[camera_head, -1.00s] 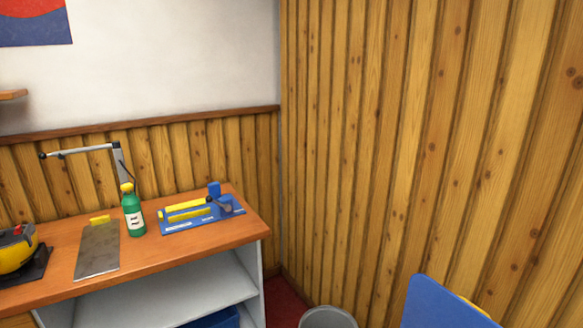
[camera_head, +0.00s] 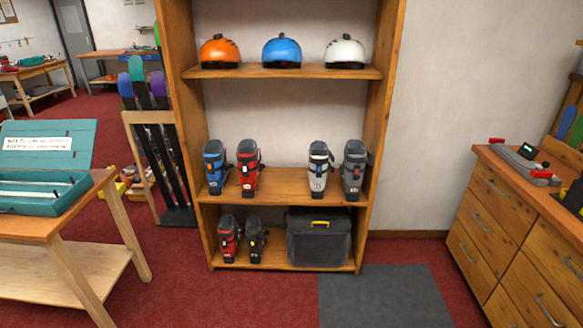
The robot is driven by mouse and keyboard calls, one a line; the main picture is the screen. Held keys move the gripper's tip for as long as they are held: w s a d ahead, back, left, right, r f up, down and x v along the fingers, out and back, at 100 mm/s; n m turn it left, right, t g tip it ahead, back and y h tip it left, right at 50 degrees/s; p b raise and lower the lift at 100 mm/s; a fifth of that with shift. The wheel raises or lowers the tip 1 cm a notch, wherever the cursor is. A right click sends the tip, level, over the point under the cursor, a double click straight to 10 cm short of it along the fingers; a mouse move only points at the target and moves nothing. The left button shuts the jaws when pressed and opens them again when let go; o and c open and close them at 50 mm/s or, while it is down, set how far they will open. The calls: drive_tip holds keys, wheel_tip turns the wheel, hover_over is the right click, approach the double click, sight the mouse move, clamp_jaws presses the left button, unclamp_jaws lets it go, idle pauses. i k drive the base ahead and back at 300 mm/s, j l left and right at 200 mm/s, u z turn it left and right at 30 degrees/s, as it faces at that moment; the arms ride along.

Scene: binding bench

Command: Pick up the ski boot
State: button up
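Several ski boots stand upright on a wooden shelf unit in the head camera view. On the middle shelf are a blue boot (camera_head: 214,167) and a red boot (camera_head: 248,168) at the left. A white boot (camera_head: 319,169) and a grey boot (camera_head: 354,169) stand at the right of that shelf. On the bottom shelf stand a smaller red boot (camera_head: 228,238) and a black boot (camera_head: 256,239). The frames do not show which boot the task means. My gripper is not in view.
The shelf unit (camera_head: 384,98) also holds helmets on top and a black case (camera_head: 318,240) below. A workbench (camera_head: 88,205) with a teal toolbox stands left, a drawer cabinet (camera_head: 503,225) right. Red carpet and a grey mat (camera_head: 385,296) are clear in front.

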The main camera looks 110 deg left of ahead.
sight(250, 168)
drive_tip(key=u, duration=3.85)
drive_tip(key=i+u, duration=0.3)
drive_tip(key=i, duration=0.45)
drive_tip(key=i+u, duration=0.15)
drive_tip(key=i, duration=0.4)
drive_tip(key=i+l+u, duration=0.1)
drive_tip(key=i, duration=0.4)
drive_tip(key=i+l+u, duration=0.1)
drive_tip(key=i, duration=0.45)
drive_tip(key=i+l+u, duration=0.15)
drive_tip(key=i, duration=0.4)
drive_tip(key=i+l+u, duration=0.1)
drive_tip(key=i+l, duration=0.25)
drive_tip(key=i, duration=0.15)
